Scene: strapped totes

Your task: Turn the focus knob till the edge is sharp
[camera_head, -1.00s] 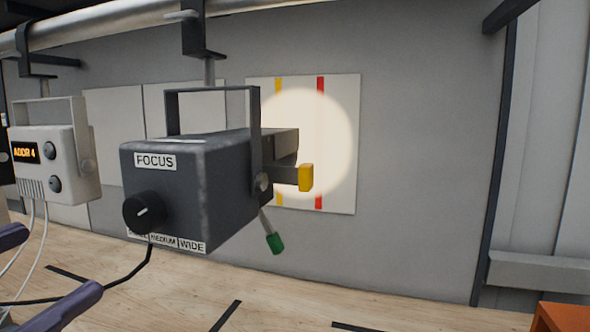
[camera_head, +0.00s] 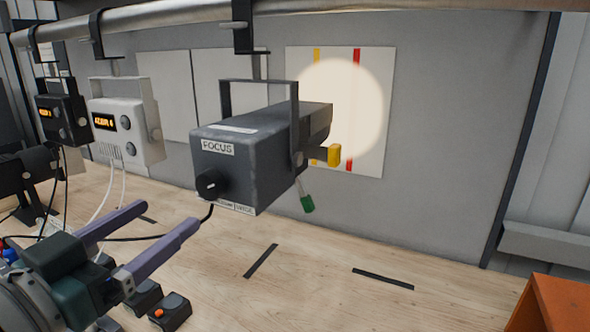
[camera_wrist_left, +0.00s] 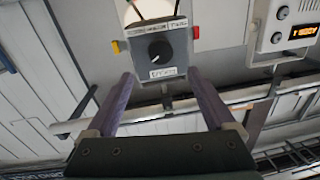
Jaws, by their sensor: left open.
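The focus knob (camera_head: 209,184) is a round black dial with a white pointer mark on the end of a dark grey lamp housing (camera_head: 262,165) labelled FOCUS. The lamp hangs by a yoke from an overhead pipe. Its light spot (camera_head: 343,108) falls on a white panel with yellow and red stripes; its rim looks fairly crisp. My left gripper (camera_head: 160,228) is open and empty, below and to the left of the knob in the head view, apart from it. In the left wrist view the knob (camera_wrist_left: 159,50) lies beyond and between the two purple fingers (camera_wrist_left: 160,95). My right gripper is not in view.
A white box with an orange display (camera_head: 125,125) and a black one (camera_head: 62,118) hang left of the lamp. A yellow tab (camera_head: 334,155) and green-tipped lever (camera_head: 307,204) stick out of the lamp. Cables hang near my gripper. An orange surface (camera_head: 556,305) is at lower right.

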